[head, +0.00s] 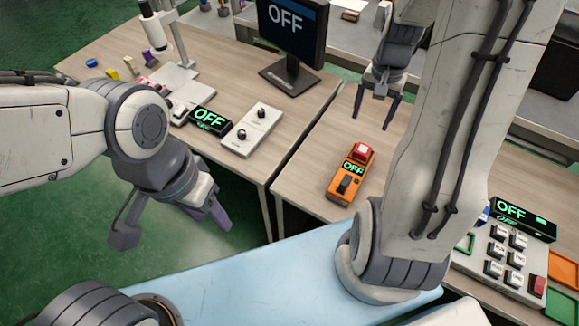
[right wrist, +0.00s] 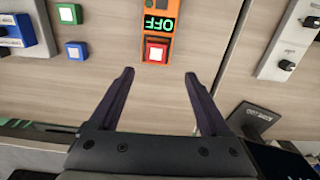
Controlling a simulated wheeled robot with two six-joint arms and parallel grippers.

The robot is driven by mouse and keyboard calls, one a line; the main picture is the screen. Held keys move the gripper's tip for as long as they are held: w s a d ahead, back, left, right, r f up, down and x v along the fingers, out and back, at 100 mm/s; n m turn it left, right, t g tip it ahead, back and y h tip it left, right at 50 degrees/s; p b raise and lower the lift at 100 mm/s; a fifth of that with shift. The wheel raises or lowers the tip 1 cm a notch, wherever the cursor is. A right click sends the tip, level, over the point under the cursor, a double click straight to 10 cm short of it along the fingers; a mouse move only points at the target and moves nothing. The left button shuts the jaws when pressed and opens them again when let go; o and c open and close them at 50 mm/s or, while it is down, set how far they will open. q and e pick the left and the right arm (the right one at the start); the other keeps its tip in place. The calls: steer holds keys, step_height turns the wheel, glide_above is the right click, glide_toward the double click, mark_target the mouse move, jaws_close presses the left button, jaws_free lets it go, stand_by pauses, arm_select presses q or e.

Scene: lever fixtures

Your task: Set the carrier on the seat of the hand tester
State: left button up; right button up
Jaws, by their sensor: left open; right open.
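A white stand with an upright column (head: 170,35) and a pale base (head: 178,78) is on the left table in the head view; it may be the hand tester. A small red and white piece (head: 148,84) lies by it; I cannot tell whether it is the carrier. The seat is not clear. My left gripper (head: 215,212) hangs empty before the left table's front edge, its fingers seen nearly edge-on. My right gripper (head: 373,117) is open and empty above the right table. In the right wrist view its fingers (right wrist: 159,75) are apart, short of an orange box's red button.
The orange box (head: 345,185) reads OFF. A white two-knob panel (head: 252,130), an OFF display (head: 210,121) and a monitor (head: 290,35) stand on the left table. A keypad unit (head: 510,255) is at right. Small coloured blocks (head: 112,73) lie at the back left. A gap separates the tables.

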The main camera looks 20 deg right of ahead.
steer(key=s+a+r+n, duration=0.2)
steer(key=a+n, duration=0.2)
steer(key=a, duration=0.6)
steer(key=s+a+r+n, duration=0.1)
steer(key=a+r+n, duration=0.25)
steer(key=a, duration=0.55)
steer(key=s+a+n+y, duration=0.1)
steer(key=s+a+n, duration=0.8)
steer(key=s+a, duration=0.2)
steer(key=shift+s+r, duration=0.45)
steer(key=shift+s, duration=0.8)
steer(key=shift+n, duration=0.25)
steer(key=shift+r+p, duration=0.3)
